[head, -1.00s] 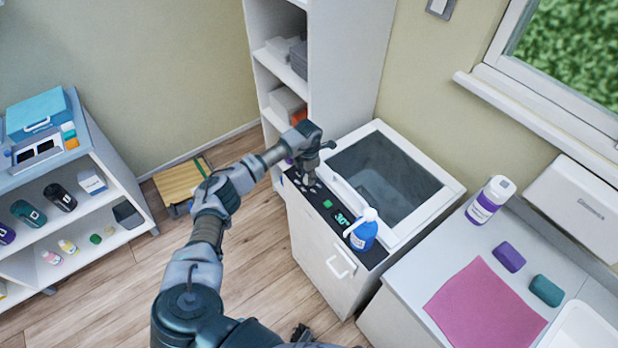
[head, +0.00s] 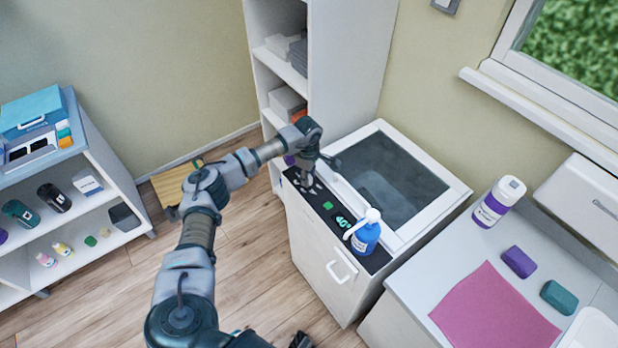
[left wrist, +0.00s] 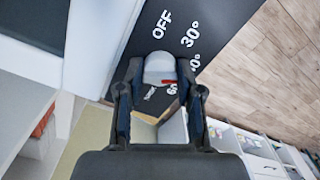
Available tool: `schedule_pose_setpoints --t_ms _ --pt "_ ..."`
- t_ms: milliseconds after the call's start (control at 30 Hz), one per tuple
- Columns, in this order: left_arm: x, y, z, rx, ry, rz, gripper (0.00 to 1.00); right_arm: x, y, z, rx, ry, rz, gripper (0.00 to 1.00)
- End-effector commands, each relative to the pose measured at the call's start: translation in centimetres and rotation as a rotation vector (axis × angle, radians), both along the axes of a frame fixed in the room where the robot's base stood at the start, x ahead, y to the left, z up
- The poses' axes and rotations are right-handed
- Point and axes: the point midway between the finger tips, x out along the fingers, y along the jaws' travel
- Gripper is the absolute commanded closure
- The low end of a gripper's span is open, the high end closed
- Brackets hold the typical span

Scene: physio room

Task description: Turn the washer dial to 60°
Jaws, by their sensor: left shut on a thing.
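The washer (head: 322,262) is white, with a glass-topped lid and a black control panel (head: 318,204) along its front edge. The panel's display (head: 344,222) shows a green "40°". In the left wrist view the light grey dial (left wrist: 160,68) with a red mark sits between my left gripper's fingers (left wrist: 160,100). Labels OFF, 30° and a partly covered 60 ring it; the red mark is on the dial's right side, near the partly hidden label below 30°. My left gripper (head: 308,180) is shut on the dial from above. My right gripper is not clearly visible.
A blue spray bottle (head: 366,232) stands on the panel's right end. A tall white shelf (head: 345,75) stands behind the dial end. A counter with a pink cloth (head: 492,310) and a purple-labelled bottle (head: 497,203) is at right. Wooden floor lies left.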

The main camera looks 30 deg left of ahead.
Motion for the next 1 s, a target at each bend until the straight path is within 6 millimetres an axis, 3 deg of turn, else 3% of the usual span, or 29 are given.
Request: schedule_pose_setpoints --t_ms 600,1000 --pt "0.2 0.3 0.1 0.004 -0.007 -0.571 0.99 3.1 0.5 4.6 0.003 -0.023 -0.007 0.60" --pt "0.3 0.3 0.3 0.005 -0.010 -0.827 0.99 4.0 0.6 6.9 0.004 -0.031 -0.010 0.60"
